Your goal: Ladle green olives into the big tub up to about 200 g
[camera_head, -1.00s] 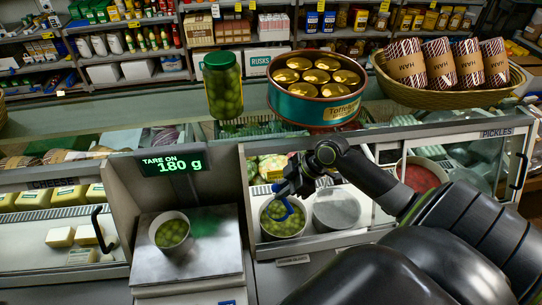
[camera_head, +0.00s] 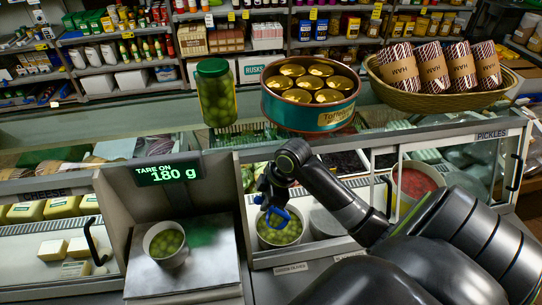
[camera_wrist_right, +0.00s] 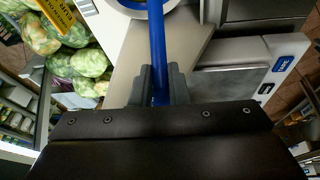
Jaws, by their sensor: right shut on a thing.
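The big tub (camera_head: 165,243) is a white round tub with green olives in it, on the scale's metal plate (camera_head: 200,268). The scale display (camera_head: 168,173) reads "TARE ON 180 g". The olive container (camera_head: 281,229) stands in the open counter case to the right of the scale, holding green olives. My right gripper (camera_head: 272,203) is over this container, shut on the blue ladle (camera_head: 276,216). In the right wrist view the ladle's handle (camera_wrist_right: 157,45) runs up from between the fingers (camera_wrist_right: 158,90). The ladle's bowl and its contents cannot be made out. My left gripper is out of view.
A green-lidded olive jar (camera_head: 216,93), a toffee tin (camera_head: 310,105) and a basket of ham packs (camera_head: 440,98) stand on the counter top above. A grey lid (camera_head: 327,222) is beside the olive container. The glass case's frame (camera_head: 250,180) rises between scale and container.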

